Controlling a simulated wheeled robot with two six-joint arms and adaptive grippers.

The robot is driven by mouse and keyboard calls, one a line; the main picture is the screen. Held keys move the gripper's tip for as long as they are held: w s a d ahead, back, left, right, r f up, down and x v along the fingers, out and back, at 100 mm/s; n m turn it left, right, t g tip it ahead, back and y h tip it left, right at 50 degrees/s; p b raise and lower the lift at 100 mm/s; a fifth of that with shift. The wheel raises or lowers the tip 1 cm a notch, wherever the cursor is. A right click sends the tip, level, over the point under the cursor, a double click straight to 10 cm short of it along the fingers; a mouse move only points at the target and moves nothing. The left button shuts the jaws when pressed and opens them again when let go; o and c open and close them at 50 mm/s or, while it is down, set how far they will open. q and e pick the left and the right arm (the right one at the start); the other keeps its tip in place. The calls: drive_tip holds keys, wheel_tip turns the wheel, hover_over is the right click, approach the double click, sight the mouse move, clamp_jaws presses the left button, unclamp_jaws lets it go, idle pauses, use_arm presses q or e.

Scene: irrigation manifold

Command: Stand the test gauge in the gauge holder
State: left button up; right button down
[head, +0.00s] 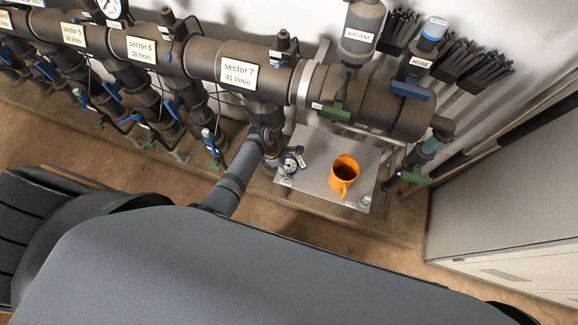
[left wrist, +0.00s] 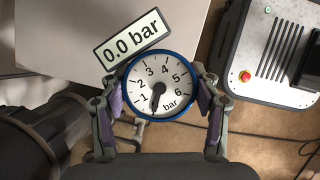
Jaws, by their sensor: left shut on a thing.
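The test gauge (left wrist: 160,88) has a white dial with a blue rim, and its needle points down near the low end. A "0.0 bar" plate shows beside it. My left gripper (left wrist: 165,84) is shut on the gauge, with a finger at each side of the rim. In the head view, my left gripper (head: 279,154) and the gauge (head: 291,163) are over the left part of the grey shelf (head: 318,150). A small pale round piece (head: 365,201) with a label sits at the shelf's front right; I cannot tell if it is the gauge holder. My right gripper is not in view.
An orange mug (head: 344,174) stands on the shelf, right of the gripper. The thick manifold pipe (head: 200,62), with valves and sector labels, runs behind and above. A drain pipe with a green handle (head: 414,178) is at the right, near a grey cabinet (head: 510,190).

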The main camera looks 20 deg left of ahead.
use_arm(q)
drive_tip(key=shift+f, duration=0.15)
drive_tip(key=o, duration=1.2)
drive_tip(key=shift+o, duration=1.3)
wheel_tip(320, 180, up, 7)
drive_tip(key=p, duration=0.8)
